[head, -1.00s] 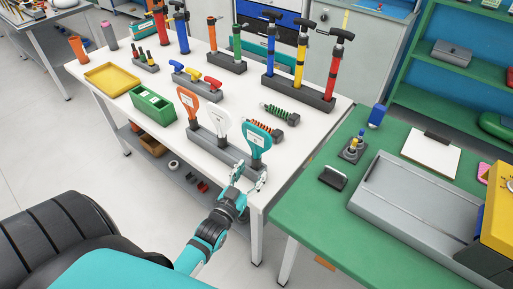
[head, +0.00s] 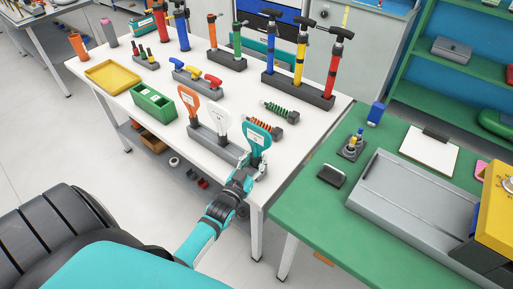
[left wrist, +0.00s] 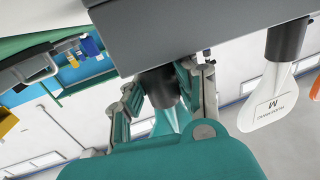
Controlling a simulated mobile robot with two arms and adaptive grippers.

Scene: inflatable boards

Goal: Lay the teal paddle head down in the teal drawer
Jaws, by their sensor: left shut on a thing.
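The teal paddle (head: 259,135) stands upright, head up, at the near right end of a grey rack (head: 214,143), beside a white and an orange paddle. My left gripper (head: 252,166) is shut on the paddle low down, just below its head. In the left wrist view, which looks upside down, the fingers (left wrist: 165,88) are on either side of the dark neck of the teal paddle (left wrist: 165,121), close to the grey rack (left wrist: 205,35). A teal drawer front (head: 277,52) seems to show in the cabinet behind the table, partly hidden by pumps. My right gripper is not in view.
The white paddle (head: 219,124) and orange paddle (head: 187,103) stand close by in the rack. Tall pumps (head: 299,60) stand at the back. A green table (head: 292,212) with a grey tray is to the right.

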